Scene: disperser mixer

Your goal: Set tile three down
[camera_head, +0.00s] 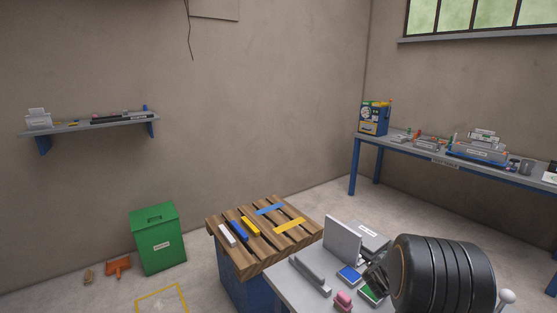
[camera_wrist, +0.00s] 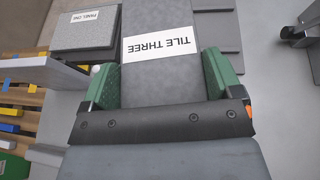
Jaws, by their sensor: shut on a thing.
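Tile three (camera_wrist: 160,44) is a grey slab with a white label that reads upside down in the wrist view. My gripper (camera_wrist: 163,78) is shut on it, with one green finger pad against each side. The tile extends away from the gripper towards the top of the picture. In the head view my dark wrist is over the right part of the grey table (camera_head: 290,286), and tile three cannot be made out clearly there.
A grey box labelled panel one (camera_wrist: 85,30) lies left of the tile; it also shows in the head view (camera_head: 368,232). An upright grey plate (camera_head: 342,240), a grey bar (camera_head: 310,272), a blue-topped piece (camera_head: 349,275) and a pink piece (camera_head: 343,301) crowd the table. A slatted wooden pallet (camera_head: 240,262) adjoins it.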

